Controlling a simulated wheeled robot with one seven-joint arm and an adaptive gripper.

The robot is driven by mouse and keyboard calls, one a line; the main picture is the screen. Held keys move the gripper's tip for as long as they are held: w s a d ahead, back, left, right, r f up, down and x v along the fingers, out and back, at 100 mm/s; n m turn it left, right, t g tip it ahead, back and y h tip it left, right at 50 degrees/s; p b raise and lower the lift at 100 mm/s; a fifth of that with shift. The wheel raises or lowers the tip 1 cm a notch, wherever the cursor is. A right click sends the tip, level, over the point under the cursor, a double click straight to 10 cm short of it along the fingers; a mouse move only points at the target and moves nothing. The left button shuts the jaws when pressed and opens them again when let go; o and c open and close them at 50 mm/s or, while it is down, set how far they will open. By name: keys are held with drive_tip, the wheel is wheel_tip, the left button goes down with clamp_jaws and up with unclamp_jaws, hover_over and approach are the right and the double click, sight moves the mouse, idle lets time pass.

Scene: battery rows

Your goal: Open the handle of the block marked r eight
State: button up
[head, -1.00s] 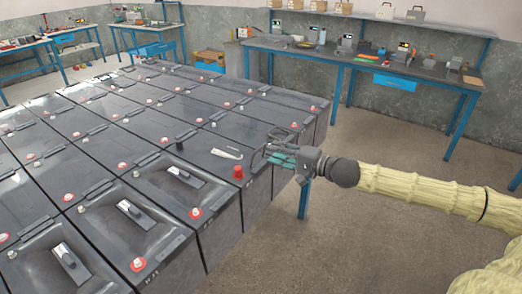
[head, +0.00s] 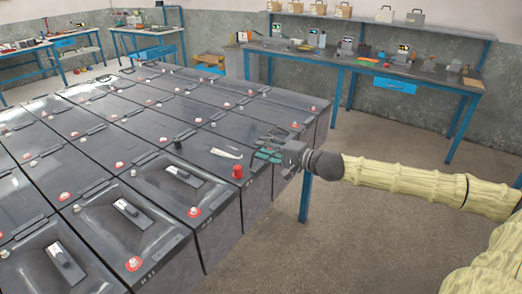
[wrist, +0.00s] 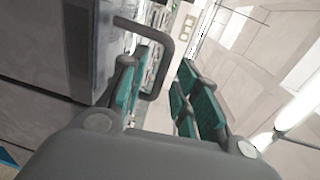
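Rows of dark grey battery blocks (head: 150,148) fill the big table, several with flat black handles (head: 128,210) lying in recesses. Small front labels (head: 148,272) are too small to read, so I cannot tell which block is r eight. My gripper (head: 268,148) is at the right edge of the rows, beside a block with a red cap (head: 237,171). In the wrist view, its teal-padded fingers (wrist: 165,95) are apart. A grey bent handle bar (wrist: 166,45) stands out from a dark block side (wrist: 45,45) and reaches in by the left finger; contact is unclear.
A blue-legged workbench (head: 420,82) with equipment stands along the back wall. The floor (head: 370,240) right of the rows is clear.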

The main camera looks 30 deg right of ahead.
drive_tip(key=shift+w+a+f+b, duration=0.1)
drive_tip(key=shift+w+a+b, duration=0.1)
drive_tip(key=shift+w+b, duration=0.45)
drive_tip(key=shift+w, duration=0.1)
clamp_jaws()
